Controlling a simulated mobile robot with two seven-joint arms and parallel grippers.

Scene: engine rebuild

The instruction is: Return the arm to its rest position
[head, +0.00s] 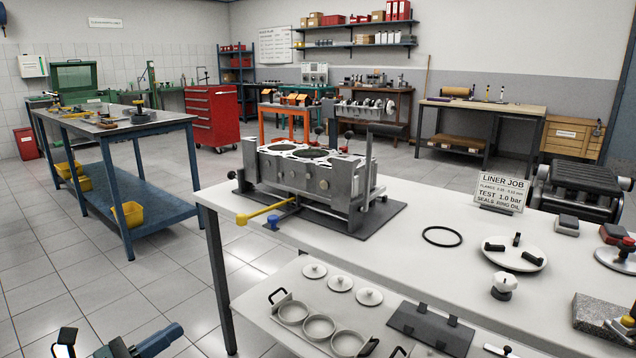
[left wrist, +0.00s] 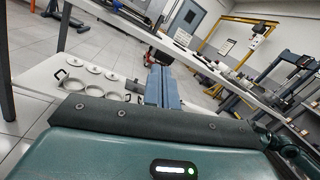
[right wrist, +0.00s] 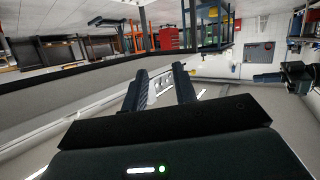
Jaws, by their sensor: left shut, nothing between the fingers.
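My left gripper (head: 166,338) is low at the bottom left of the head view, over the floor and left of the white bench. In the left wrist view its two blue fingers (left wrist: 162,88) lie together with nothing between them. Most of the left arm is outside the head view. My right gripper (right wrist: 161,82) shows only in the right wrist view. Its two dark fingers stand apart with a gap between them, and no object is seen held. The right arm cannot be made out in the head view.
The white bench (head: 420,262) carries an engine block (head: 305,176), a black ring (head: 442,237) and a sign (head: 500,193). Its lower shelf (head: 262,290) holds several rings and discs. A blue workbench (head: 160,124) stands at the left. Floor between the benches is clear.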

